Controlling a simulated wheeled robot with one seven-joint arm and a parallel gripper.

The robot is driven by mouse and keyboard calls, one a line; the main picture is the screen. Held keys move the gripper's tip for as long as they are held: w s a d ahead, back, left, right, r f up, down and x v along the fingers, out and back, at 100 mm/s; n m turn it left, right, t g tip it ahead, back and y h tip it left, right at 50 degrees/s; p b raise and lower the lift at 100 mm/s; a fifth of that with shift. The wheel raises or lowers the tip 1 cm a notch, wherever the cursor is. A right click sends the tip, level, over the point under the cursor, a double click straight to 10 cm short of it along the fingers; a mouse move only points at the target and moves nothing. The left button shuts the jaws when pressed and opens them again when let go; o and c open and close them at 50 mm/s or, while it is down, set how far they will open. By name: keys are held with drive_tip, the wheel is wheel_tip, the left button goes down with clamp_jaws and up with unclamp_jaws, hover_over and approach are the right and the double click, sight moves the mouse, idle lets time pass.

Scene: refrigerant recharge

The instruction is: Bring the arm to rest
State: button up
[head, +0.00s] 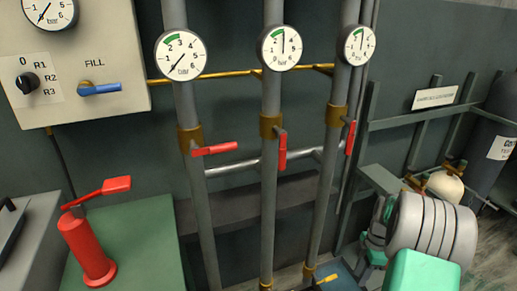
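My arm (425,228), white and ribbed with green covers, is at the lower right of the head view, in front of the rack. A dark grey and green part at its left side may be the wrist or my gripper, but no fingertips can be made out. I see nothing held. The arm appears apart from the pipes and their valves.
Three grey pipes carry gauges and red-handled valves: left (214,149) sideways, middle (283,152) and right (350,138) along their pipes. A panel has a selector knob (27,83) and blue FILL lever (100,88). A red lever device (87,245) stands on a green top. A dark cylinder (488,150) stands right.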

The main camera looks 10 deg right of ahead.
drive_tip(key=s+a+r+m+t+h+p, duration=0.1)
drive_tip(key=a+r+m+p, duration=0.45)
drive_tip(key=r, duration=0.95)
drive_tip(key=s+a+r+m+t+h+p, duration=0.1)
drive_tip(key=a+r+m+p, duration=0.1)
drive_tip(key=a+r+p, duration=1.05)
drive_tip(key=s+a+r+m+t+p, duration=0.1)
drive_tip(key=s+r+m, duration=0.3)
drive_tip(key=r, duration=0.4)
drive_tip(key=s+a+r+m+t+p, duration=0.1)
drive_tip(key=s+a+r+m+p, duration=0.3)
drive_tip(key=r, duration=0.4)
drive_tip(key=shift+s+a+r, duration=0.25)
drive_tip(key=shift+s+r, duration=0.05)
drive_tip(key=shift+s, duration=0.15)
